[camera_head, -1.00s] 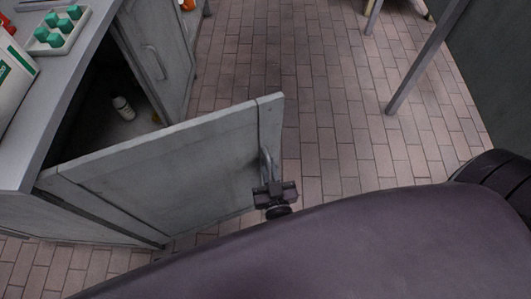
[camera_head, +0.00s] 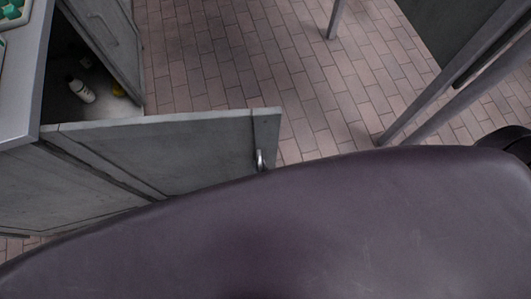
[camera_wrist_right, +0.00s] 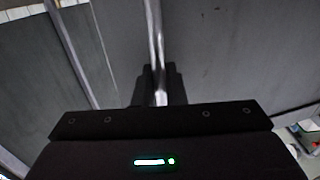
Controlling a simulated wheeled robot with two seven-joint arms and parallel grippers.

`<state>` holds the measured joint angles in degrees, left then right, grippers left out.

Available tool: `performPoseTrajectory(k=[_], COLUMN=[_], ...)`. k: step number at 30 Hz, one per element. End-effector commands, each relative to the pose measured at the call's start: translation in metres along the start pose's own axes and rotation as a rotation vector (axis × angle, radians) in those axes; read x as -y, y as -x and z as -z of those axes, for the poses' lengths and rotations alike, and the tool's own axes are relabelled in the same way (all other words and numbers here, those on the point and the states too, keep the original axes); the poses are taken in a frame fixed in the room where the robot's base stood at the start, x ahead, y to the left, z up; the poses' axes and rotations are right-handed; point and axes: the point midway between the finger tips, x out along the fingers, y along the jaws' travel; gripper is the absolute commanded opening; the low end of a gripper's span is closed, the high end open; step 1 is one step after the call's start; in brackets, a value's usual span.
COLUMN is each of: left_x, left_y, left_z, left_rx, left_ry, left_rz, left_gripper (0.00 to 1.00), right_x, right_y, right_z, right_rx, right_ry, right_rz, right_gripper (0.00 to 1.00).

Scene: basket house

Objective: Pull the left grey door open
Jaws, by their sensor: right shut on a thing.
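The left grey door (camera_head: 190,148) stands swung out from the grey cabinet in the head view, with the cabinet's inside partly showing behind it. Its metal handle (camera_head: 260,160) is near the door's free edge, its lower part hidden by my dark body. In the right wrist view, my right gripper (camera_wrist_right: 158,88) is shut on the handle (camera_wrist_right: 155,35), which runs up between the fingers. The grey door panel (camera_wrist_right: 205,60) fills much of that view. In the head view the right gripper is largely or wholly hidden. My left gripper is not in view.
A second grey door (camera_head: 108,35) stands at the upper left. A white bottle (camera_head: 80,91) is inside the cabinet. The grey worktop (camera_head: 22,95) is at the left edge. Metal legs (camera_head: 420,98) stand at the right. Brick floor (camera_head: 240,60) beyond the door is clear.

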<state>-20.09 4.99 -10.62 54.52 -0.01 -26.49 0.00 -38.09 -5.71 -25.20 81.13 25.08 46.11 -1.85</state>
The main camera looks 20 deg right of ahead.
Motion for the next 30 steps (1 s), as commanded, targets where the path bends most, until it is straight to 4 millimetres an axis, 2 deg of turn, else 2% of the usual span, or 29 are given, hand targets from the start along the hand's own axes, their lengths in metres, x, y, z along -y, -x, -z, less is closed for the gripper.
performPoseTrajectory(k=[13, 14, 17, 30], left_x=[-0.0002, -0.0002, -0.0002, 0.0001], left_y=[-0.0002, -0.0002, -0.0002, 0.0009], left_z=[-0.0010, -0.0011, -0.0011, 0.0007], left_rx=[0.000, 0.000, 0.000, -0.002], left_ry=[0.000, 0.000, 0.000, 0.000], left_rz=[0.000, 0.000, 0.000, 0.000], left_gripper=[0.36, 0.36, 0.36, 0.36], right_x=[0.0011, 0.0011, 0.0012, 0.0010], right_y=[0.0014, 0.0014, 0.0015, 0.0001], right_z=[0.0002, 0.0001, 0.0001, 0.0004], right_rx=[-0.001, -0.001, -0.001, 0.000], right_ry=[0.003, 0.003, 0.002, 0.001], right_rz=[0.002, 0.002, 0.002, 0.004], right_gripper=[0.00, 0.14, 0.27, 0.27])
